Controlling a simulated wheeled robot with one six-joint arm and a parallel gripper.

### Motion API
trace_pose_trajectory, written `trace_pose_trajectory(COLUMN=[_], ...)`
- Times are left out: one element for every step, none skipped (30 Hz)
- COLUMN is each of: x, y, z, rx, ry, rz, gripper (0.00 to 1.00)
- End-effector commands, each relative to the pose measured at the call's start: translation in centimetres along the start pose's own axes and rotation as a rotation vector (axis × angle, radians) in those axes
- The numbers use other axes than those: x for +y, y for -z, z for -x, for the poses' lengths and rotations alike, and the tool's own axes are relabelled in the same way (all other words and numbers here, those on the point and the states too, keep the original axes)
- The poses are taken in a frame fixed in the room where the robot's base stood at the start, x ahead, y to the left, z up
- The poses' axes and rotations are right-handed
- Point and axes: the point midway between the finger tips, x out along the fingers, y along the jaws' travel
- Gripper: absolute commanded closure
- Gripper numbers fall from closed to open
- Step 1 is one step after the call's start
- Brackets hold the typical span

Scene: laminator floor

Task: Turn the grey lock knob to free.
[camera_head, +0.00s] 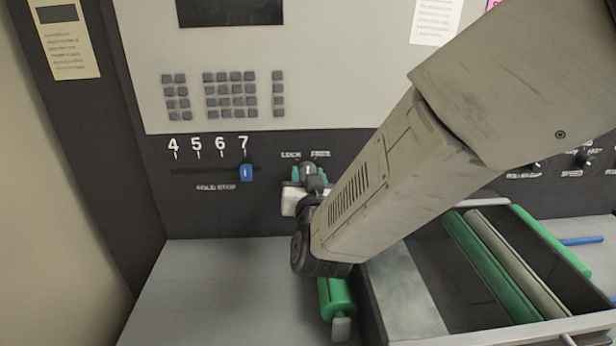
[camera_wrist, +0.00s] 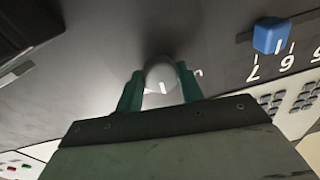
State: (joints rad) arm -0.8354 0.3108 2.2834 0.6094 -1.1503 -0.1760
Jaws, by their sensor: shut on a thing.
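The grey lock knob (camera_head: 307,168) is on the dark panel, below the printed words LOCK on the left and FREE on the right. My gripper (camera_head: 309,174) reaches it from below right, with green fingers on either side. In the wrist view the knob (camera_wrist: 162,78) is a round light-grey shape between the two green fingers of my gripper (camera_wrist: 159,74). The fingers are shut on it. A short white mark on the knob points roughly straight up in the head view, between the two words. My wrist hides the area below the knob.
A blue slider (camera_head: 246,172) stands at 7 on a scale left of the knob. A keypad (camera_head: 224,95) is above. A tray with green rollers (camera_head: 490,265) is at lower right, and a green roller end (camera_head: 337,298) is below my wrist.

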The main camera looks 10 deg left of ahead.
Motion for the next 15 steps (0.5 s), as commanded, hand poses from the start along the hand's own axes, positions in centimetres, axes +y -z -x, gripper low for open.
trace_pose_trajectory(x=[0.01,0.01,0.02,0.01,0.01,0.01,0.0,0.0,0.0,-0.01,-0.01,-0.01,-0.01,-0.01,-0.01], y=[-0.11,-0.12,-0.12,-0.12,-0.12,-0.11,-0.11,-0.11,-0.11,-0.11,-0.11,-0.11,-0.11,-0.11,-0.11], z=[0.04,0.04,0.04,0.04,0.04,0.04,0.04,0.04,0.04,0.04,0.04,0.04,0.04,0.04,0.04], rx=[-0.001,0.0,0.002,0.003,0.004,0.006,0.007,0.008,0.009,0.01,0.011,0.012,0.013,0.014,0.015], ry=[-0.002,-0.003,-0.004,-0.005,-0.006,-0.008,-0.009,-0.01,-0.011,-0.012,-0.013,-0.014,-0.015,-0.016,-0.017], rz=[-0.042,-0.07,-0.108,-0.137,-0.165,-0.202,-0.23,-0.257,-0.293,-0.319,-0.344,-0.377,-0.401,-0.424,-0.454], gripper=[0.85,0.85,0.85,0.85,0.85,0.85,0.85,0.85,0.85,0.85,0.85,0.85,0.85,0.85,0.85])
